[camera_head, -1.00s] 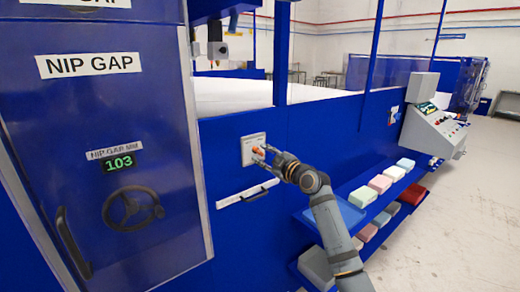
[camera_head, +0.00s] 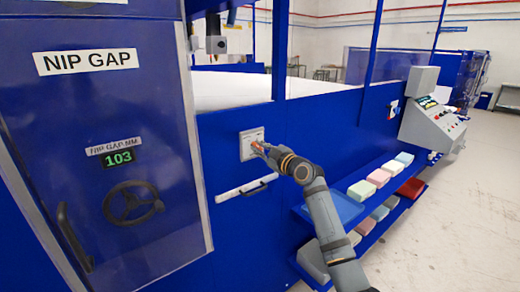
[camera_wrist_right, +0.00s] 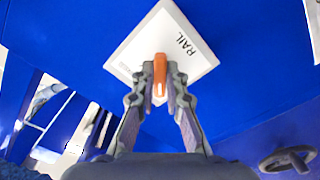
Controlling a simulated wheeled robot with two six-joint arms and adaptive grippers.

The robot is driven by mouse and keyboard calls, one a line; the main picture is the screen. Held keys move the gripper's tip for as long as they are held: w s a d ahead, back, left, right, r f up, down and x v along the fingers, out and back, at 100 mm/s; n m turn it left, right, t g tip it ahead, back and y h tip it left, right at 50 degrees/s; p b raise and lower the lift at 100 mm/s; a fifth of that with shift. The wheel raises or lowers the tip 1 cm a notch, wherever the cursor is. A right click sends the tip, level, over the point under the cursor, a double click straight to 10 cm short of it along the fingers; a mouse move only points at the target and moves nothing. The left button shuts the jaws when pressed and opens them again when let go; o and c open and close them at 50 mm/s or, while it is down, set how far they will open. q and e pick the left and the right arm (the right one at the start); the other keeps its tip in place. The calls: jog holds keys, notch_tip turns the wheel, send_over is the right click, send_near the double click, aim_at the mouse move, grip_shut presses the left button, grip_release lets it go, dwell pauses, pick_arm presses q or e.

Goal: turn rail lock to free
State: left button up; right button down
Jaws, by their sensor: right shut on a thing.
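The rail lock is a white square plate (camera_head: 246,139) on the blue machine front, with an orange handle (camera_wrist_right: 160,76) at its middle. In the right wrist view the plate (camera_wrist_right: 190,50) bears the word RAIL and looks turned in the picture. My right gripper (camera_head: 260,148) is at the plate, and in the wrist view its two fingers (camera_wrist_right: 160,92) are shut on the orange handle, one on each side. The handle's far end and any position marks are partly hidden by the fingers. My left gripper is not in view.
A white drawer-like strip with a dark handle (camera_head: 254,188) is below the plate. Shelves with several foam blocks (camera_head: 362,191) stand to the right. A handwheel (camera_head: 133,203) and a NIP GAP display reading 103 (camera_head: 120,157) are at left. A control console (camera_head: 432,122) stands farther right.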

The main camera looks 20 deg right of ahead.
jog(key=shift+m, duration=0.3)
jog(key=m+b, duration=0.1)
jog(key=m, duration=0.1)
jog(key=shift+f+m, duration=0.1)
jog(key=shift+m, duration=0.3)
jog(key=m, duration=0.4)
jog(key=m+p, duration=0.1)
jog(key=m, duration=0.4)
jog(key=m+p, duration=0.2)
jog(key=m, duration=0.3)
jog(key=shift+a+p, duration=0.1)
jog(key=shift+p, duration=0.2)
jog(key=shift+m, duration=0.4)
jog(key=c, duration=1.4)
grip_release()
